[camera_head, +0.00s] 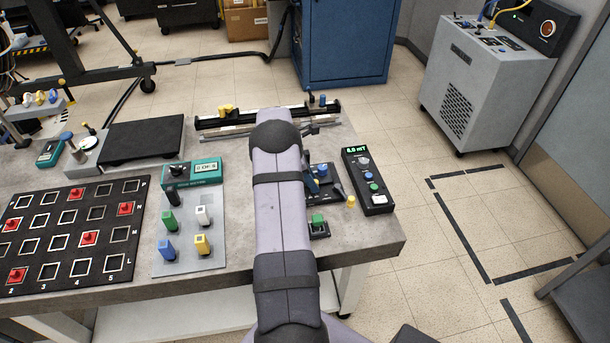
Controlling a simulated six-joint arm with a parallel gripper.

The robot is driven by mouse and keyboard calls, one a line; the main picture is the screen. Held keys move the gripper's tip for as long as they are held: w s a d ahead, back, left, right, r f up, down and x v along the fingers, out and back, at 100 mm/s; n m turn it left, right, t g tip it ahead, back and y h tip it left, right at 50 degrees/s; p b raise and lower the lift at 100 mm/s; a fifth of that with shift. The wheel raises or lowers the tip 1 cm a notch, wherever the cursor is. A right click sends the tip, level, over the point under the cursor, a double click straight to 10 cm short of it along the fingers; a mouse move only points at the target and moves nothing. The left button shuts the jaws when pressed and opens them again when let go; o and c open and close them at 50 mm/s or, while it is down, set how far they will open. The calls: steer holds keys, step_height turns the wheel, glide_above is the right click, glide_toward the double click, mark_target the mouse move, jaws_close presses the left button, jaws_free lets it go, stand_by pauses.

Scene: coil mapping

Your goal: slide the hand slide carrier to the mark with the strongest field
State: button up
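A long dark slide rail (213,123) lies along the back edge of the grey bench. A yellow piece (226,110) sits near its left end and a small blue knob (322,100) stands at its right end. I cannot tell which part is the hand slide carrier. My arm covers the middle of the rail, and no field marks can be made out. A black meter box (371,185) at the right has a green display in mT; its first digit is too small to read surely.
A teal meter (192,173) and a grey plate with colored knobs (207,234) are left of my arm. A black board with red pieces (68,231) and a black pad (141,140) lie farther left. A green button box (318,224) is near the front right.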

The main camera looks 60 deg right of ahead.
steer(key=shift+r, duration=0.1)
step_height(320, 180, up, 7)
steer(key=p, duration=0.5)
stand_by(0.6)
stand_by(0.3)
